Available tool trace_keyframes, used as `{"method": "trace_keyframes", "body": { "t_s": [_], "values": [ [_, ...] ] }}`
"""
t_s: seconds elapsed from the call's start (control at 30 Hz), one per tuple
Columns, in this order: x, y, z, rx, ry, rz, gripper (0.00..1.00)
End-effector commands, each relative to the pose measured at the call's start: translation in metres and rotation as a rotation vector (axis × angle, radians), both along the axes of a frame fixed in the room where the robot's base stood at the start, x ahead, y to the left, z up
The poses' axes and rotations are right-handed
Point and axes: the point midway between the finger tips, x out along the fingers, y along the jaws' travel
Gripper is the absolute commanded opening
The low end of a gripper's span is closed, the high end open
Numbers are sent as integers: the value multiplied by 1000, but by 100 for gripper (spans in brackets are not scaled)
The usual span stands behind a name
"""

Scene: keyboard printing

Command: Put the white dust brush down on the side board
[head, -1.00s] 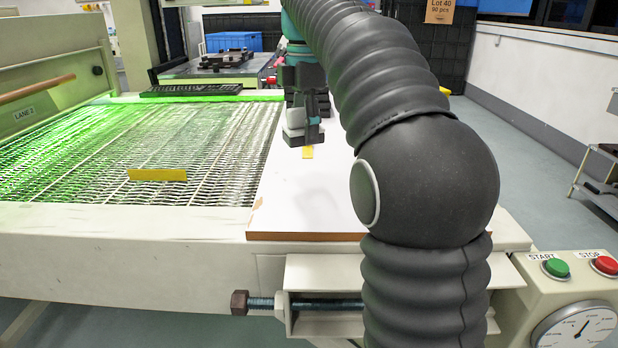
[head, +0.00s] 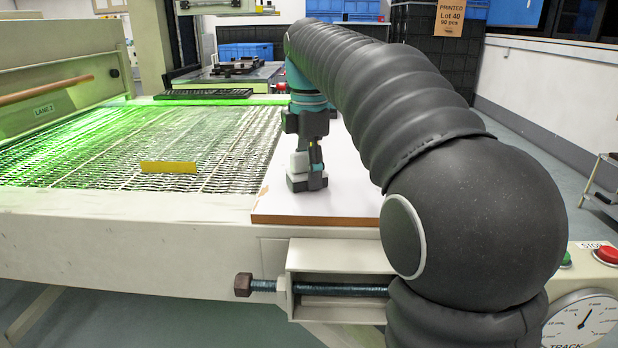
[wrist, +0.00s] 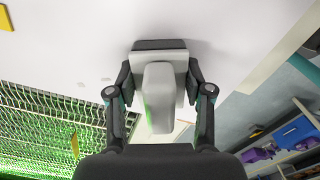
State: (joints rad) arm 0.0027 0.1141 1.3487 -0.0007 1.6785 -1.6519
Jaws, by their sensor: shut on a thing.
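The white dust brush (head: 299,163) is upright at the near part of the side board (head: 345,203), a white panel with a brown front edge. My gripper (head: 313,153) is shut on the brush from above. In the wrist view the brush (wrist: 159,95) sits between the two fingers of my gripper (wrist: 160,82), its pale handle toward the camera and its dark edge at the far end. The brush's underside is at or very close to the board; I cannot tell whether it touches.
The green-lit mesh conveyor (head: 120,150) lies left of the board, with a yellow strip (head: 168,167) on it. A dark keyboard-like tray (head: 203,94) lies at its far end. A control box with a red button (head: 607,254) and dial stands at the front right.

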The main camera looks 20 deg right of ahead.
Motion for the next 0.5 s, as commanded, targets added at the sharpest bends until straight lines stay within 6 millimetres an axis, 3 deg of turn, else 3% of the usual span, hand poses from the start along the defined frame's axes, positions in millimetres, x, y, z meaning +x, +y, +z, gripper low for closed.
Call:
{"method": "trace_keyframes", "body": {
  "t_s": [0.27,0.3,0.37,0.5],
  "values": [
    [0,0,-1,0,0,0,3],
    [0,0,0,0,0,0,58],
    [0,0,0,0,0,0,74],
    [0,0,0,0,0,0,76]
  ]
}}
